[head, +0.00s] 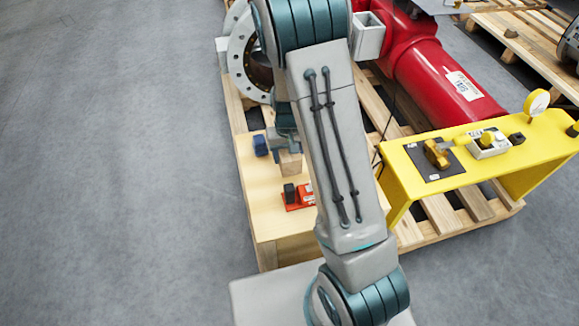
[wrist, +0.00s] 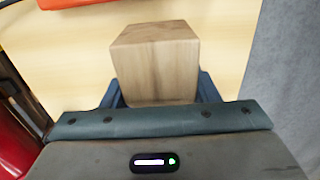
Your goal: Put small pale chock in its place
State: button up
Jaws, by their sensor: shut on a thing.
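A small pale wooden chock (wrist: 155,62) is held between the dark blue fingers of my gripper (wrist: 157,88) in the wrist view. In the head view the chock (head: 290,164) shows below my gripper (head: 284,148), over the pale wooden bench top (head: 268,220). The gripper is shut on it. I cannot tell whether the chock touches the bench top. My arm hides part of the bench. I cannot pick out the chock's place with certainty.
An orange-red plate with a dark block (head: 297,196) lies on the bench; a small blue item (head: 260,145) is left of the gripper. A yellow stand (head: 470,165) with fittings and a red cylinder (head: 440,78) are to the right. Open grey floor (head: 110,180) lies left.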

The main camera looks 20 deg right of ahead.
jog(key=shift+s+f, duration=0.4)
jog(key=shift+s, duration=0.2)
jog(key=shift+f+b, duration=0.45)
jog(key=shift+f, duration=1.5)
jog(key=shift+f, duration=0.2)
jog(key=o, duration=1.1)
jog(key=shift+r, duration=0.1)
